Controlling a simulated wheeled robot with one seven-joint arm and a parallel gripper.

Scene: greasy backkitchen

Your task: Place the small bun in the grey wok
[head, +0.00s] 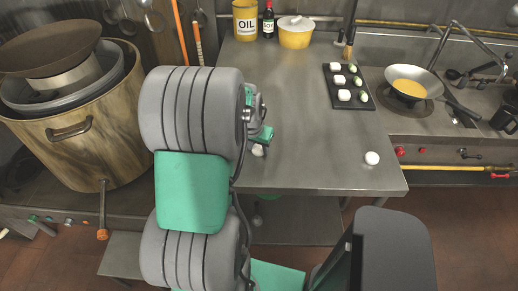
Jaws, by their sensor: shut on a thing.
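My gripper (260,141) is mostly hidden behind my own arm, near the left part of the steel counter. It is shut on a small white bun (258,151), which shows just below the fingers. I cannot tell whether this bun is lifted off the counter. The grey wok (432,76) sits on the stove at the right, with yellow contents inside and its dark handle pointing to the lower right. Another white round bun (372,158) lies alone near the counter's front right corner.
A dark tray (338,98) with several white and green pieces lies between my gripper and the wok. An oil tin (245,20), a dark bottle (268,20) and a yellow pot (295,38) stand at the back. The counter's middle (310,140) is clear.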

